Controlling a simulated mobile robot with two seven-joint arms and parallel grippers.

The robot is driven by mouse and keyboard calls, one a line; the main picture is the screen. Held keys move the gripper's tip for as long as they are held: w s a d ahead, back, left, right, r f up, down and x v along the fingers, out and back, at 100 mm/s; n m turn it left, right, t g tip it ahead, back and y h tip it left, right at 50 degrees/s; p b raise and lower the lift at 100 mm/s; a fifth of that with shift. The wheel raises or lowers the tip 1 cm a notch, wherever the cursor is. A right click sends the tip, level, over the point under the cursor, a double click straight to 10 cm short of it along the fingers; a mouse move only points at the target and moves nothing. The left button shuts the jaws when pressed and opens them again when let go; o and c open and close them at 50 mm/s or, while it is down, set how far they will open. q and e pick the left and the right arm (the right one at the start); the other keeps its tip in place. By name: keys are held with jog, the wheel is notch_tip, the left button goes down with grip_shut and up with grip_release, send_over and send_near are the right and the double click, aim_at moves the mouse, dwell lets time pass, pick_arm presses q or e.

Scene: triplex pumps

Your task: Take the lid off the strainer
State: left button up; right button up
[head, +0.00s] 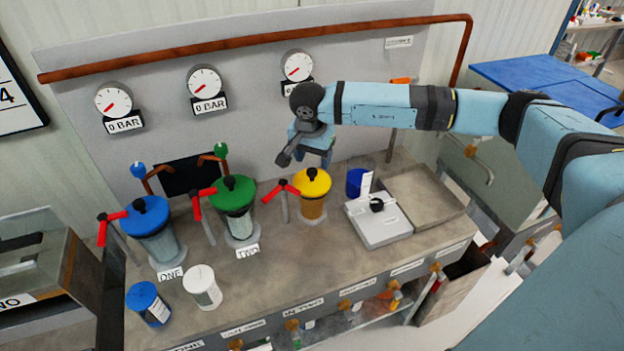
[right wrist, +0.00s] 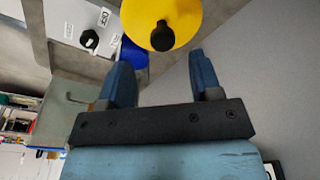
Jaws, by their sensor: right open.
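Three clear canisters with round coloured lids stand on the grey bench: one with a blue lid (head: 146,215), one with a green lid (head: 233,190) and one with a yellow lid (head: 311,182). Each lid has a black knob on top. My right gripper (head: 306,158) is open and empty, above and behind the yellow lid. In the right wrist view the yellow lid (right wrist: 185,12) and its black knob (right wrist: 162,36) lie just beyond the open fingertips (right wrist: 158,65), apart from them. My left gripper is not in view.
Red-handled valves stand beside the canisters, one red handle (head: 288,188) close left of the yellow lid. A blue cup (head: 357,181) and a white box with a black knob (head: 382,226) are to the right. A blue jar (head: 148,303) and white jar (head: 202,288) stand in front.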

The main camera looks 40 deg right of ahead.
aim_at(312, 170)
jog(key=f, duration=0.4)
jog(key=shift+w+f+p, duration=0.2)
jog(key=shift+p, duration=0.1)
jog(key=c, duration=1)
